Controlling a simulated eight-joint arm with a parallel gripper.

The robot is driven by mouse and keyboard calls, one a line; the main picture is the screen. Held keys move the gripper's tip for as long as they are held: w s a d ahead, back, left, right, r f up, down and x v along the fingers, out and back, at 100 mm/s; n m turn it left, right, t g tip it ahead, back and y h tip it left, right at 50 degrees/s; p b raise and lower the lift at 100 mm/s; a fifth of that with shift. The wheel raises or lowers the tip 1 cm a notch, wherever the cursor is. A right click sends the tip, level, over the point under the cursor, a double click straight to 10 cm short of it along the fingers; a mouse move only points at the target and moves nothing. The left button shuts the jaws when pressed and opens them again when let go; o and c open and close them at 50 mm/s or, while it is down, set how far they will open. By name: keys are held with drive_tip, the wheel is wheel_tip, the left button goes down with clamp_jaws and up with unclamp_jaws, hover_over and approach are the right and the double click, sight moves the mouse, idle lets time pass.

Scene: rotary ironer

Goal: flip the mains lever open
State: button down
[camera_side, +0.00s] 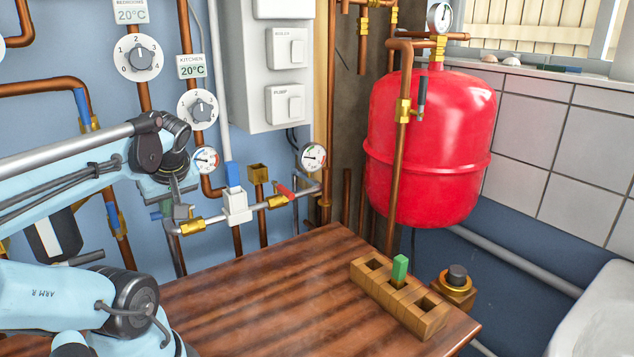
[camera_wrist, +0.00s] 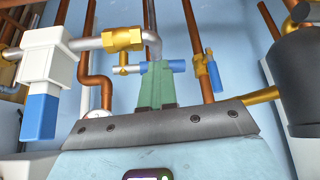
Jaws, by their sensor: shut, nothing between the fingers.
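No label marks which handle is the mains lever. In the wrist view, a lever with a blue tip (camera_wrist: 177,66) lies horizontally by a brass valve (camera_wrist: 122,40) on the white pipe. In the side view that valve (camera_side: 191,226) is at the left end of the pipe, and a bit of blue (camera_side: 155,215) shows left of it, mostly hidden by my wrist. My gripper (camera_wrist: 157,72) is shut and empty. Its green fingertips overlap the middle of this lever in the wrist view; I cannot tell whether they touch. My gripper (camera_side: 168,208) is partly hidden in the side view.
A white block with an upright blue handle (camera_side: 233,173) and a red lever (camera_side: 285,190) sit right of my gripper. A gauge (camera_side: 206,159) is just above. Copper pipes are close behind. A wooden bench (camera_side: 260,290) with a slotted block (camera_side: 430,320) stands in front; a red tank (camera_side: 430,150) is right.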

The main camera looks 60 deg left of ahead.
drive_tip(key=shift+s+a+f, duration=0.15)
drive_tip(key=shift+a+f, duration=0.05)
drive_tip(key=s+d+v, duration=0.1)
drive_tip(key=v, duration=1.3)
drive_tip(key=w+d+f+m+t+h, duration=0.6)
drive_tip(key=w+d+f+m+t, duration=0.2)
drive_tip(key=w+d+f+m, duration=0.6)
drive_tip(key=w+f+m, duration=0.1)
drive_tip(key=w+m, duration=0.3)
drive_tip(key=m, duration=0.1)
drive_tip(key=shift+w+d+m+h, duration=0.15)
drive_tip(key=shift+d+m+h, duration=0.15)
drive_tip(key=shift+d, duration=0.1)
drive_tip(key=shift+r, duration=0.1)
